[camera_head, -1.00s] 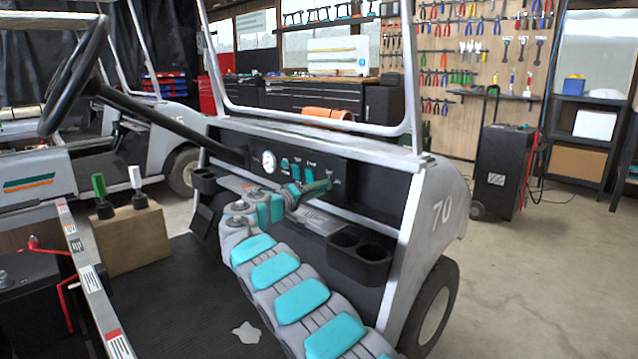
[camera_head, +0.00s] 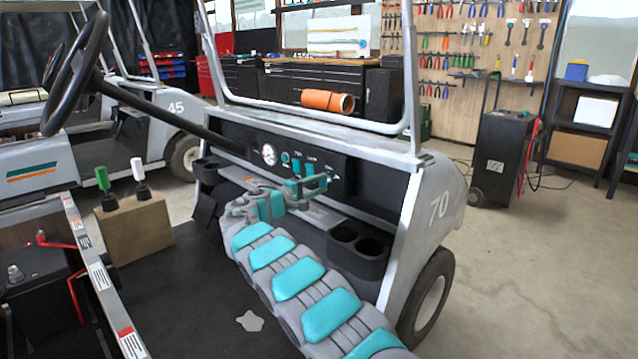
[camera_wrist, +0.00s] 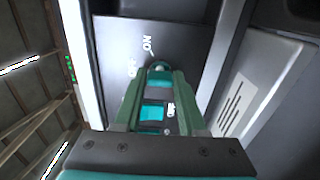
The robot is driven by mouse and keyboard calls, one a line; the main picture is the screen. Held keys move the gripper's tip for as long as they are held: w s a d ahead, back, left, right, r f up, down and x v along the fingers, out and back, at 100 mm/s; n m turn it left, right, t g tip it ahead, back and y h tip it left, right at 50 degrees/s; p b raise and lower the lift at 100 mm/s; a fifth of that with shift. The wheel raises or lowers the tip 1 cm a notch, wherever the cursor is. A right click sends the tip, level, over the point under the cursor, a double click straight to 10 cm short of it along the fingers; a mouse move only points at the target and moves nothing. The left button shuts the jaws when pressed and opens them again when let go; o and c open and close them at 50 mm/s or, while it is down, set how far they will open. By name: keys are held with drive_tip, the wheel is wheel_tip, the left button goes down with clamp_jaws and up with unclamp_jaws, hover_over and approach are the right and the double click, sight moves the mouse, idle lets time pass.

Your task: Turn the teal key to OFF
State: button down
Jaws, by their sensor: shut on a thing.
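The teal key (camera_wrist: 159,73) is on the black dash panel (camera_wrist: 118,44), between the tips of my gripper's green fingers. My gripper (camera_wrist: 158,80) is shut on it. The white ON label (camera_wrist: 148,45) and a second label (camera_wrist: 132,68), partly hidden, are beside the key. I cannot tell exactly which mark the key points at. In the head view my gripper (camera_head: 322,184) reaches the right part of the cart's dash panel (camera_head: 335,170) and hides the key.
Teal rocker switches (camera_wrist: 152,112) sit close by, between my fingers in the wrist view. A round gauge (camera_head: 269,154) is left on the dash. A cup holder (camera_head: 358,246) hangs below. The steering wheel (camera_head: 75,75) and windshield frame (camera_head: 411,90) stand around the dash.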

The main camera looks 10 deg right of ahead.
drive_tip(key=shift+a, duration=0.15)
drive_tip(key=shift+c, duration=2.4)
unclamp_jaws()
drive_tip(key=b+v, duration=0.1)
drive_tip(key=v, duration=0.6)
drive_tip(key=shift+s+a, duration=0.25)
drive_tip(key=shift+d, duration=0.1)
